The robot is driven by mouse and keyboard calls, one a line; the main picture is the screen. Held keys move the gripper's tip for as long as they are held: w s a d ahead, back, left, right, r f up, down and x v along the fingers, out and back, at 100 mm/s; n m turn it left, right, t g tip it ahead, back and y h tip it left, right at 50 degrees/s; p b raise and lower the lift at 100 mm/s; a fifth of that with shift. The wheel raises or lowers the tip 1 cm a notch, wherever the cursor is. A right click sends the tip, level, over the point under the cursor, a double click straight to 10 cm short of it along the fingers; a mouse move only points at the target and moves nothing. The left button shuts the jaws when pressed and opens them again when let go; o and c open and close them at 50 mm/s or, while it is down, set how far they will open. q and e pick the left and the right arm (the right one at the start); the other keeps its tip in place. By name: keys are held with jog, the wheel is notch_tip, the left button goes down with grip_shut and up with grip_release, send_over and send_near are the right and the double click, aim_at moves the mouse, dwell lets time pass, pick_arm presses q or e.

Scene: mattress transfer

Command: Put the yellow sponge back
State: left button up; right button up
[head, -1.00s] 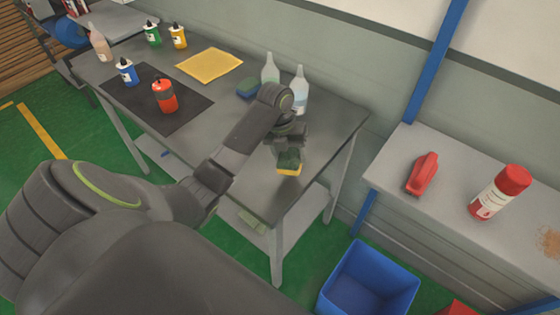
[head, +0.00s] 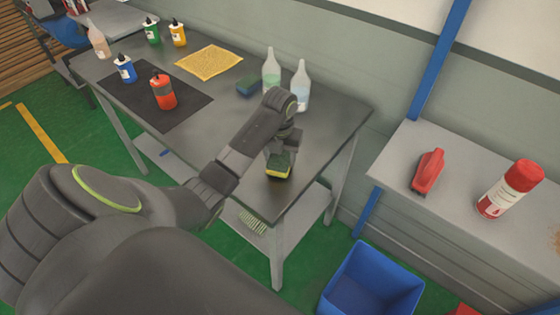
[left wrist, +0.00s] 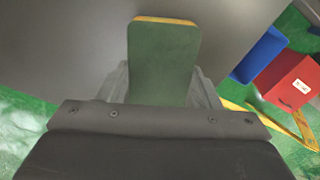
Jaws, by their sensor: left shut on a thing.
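The yellow sponge with a dark green scouring side (head: 279,167) is in my left gripper (head: 281,152), at the near right end of the grey table (head: 235,170). My left gripper is shut on it, dark side facing up. In the left wrist view the sponge (left wrist: 164,60) stands out between the fingers, its green face toward the camera and a thin yellow edge at the far end. Whether its underside touches the tabletop is not clear. My right gripper is not in view.
A yellow cloth (head: 209,62), a dark mat (head: 157,97) and several coloured bottles are further left. A blue bin (head: 370,285) stands on the floor at the right.

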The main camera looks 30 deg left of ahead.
aim_at(280, 158)
pick_arm(q)
jog(key=shift+f, duration=0.8)
jog(key=o, duration=0.9)
jog(key=shift+r, duration=0.1)
jog(key=shift+r, duration=0.3)
notch_tip(280, 158, up, 5)
jog(key=shift+r+p, duration=0.1)
jog(key=shift+p, duration=0.2)
notch_tip(280, 158, up, 4)
jog(key=p, duration=0.4)
jog(key=shift+r, duration=0.1)
jog(key=shift+r+p, duration=0.95)
jog(key=shift+p, duration=0.2)
jog(key=shift+f, duration=0.1)
